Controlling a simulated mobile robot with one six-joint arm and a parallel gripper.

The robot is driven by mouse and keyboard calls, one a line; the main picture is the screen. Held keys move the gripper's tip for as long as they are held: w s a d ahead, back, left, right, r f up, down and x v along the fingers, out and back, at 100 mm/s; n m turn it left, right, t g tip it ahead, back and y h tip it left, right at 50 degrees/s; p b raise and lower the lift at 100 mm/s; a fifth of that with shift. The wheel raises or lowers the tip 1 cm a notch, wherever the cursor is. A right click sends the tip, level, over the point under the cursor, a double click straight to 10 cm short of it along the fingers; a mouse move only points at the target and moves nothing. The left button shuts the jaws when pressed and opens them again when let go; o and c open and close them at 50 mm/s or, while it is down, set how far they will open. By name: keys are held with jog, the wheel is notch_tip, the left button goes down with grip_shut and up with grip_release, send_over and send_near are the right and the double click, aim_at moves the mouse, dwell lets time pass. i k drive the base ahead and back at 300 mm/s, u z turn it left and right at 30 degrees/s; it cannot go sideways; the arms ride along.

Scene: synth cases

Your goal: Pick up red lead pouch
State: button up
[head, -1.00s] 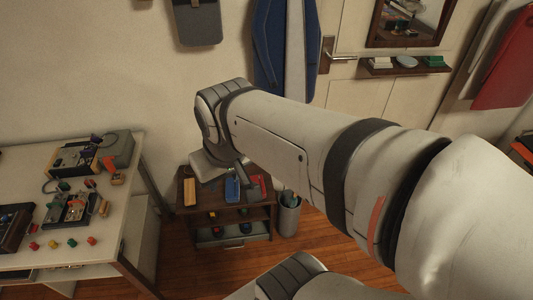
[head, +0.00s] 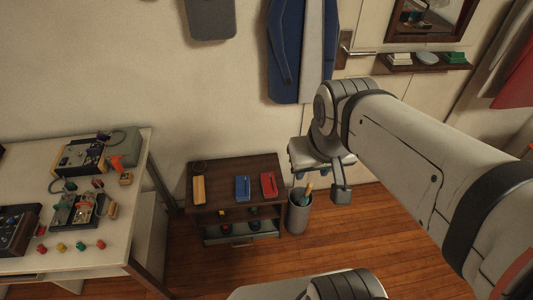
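A small red pouch (head: 269,185) lies flat on the right part of the top of a low dark brown shelf unit (head: 222,170) against the wall. A blue pouch (head: 242,187) lies just left of it, and a yellow-tan block (head: 199,190) lies further left. My gripper (head: 341,194) hangs to the right of the shelf, apart from the red pouch, above a bin and the floor. Its fingers are small and dark here, and I cannot make out whether they are open or shut.
A grey bin (head: 299,215) with slim items stands right of the shelf. A white workbench (head: 112,232) with electronics and coloured knobs is at left. The shelf's lower level holds small coloured items. Wooden floor (head: 400,220) is clear at right. A blue coat (head: 290,50) hangs above.

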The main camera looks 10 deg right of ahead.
aim_at(269, 188)
jog(key=u, duration=0.05)
jog(key=i, duration=1)
jog(key=z, duration=0.05)
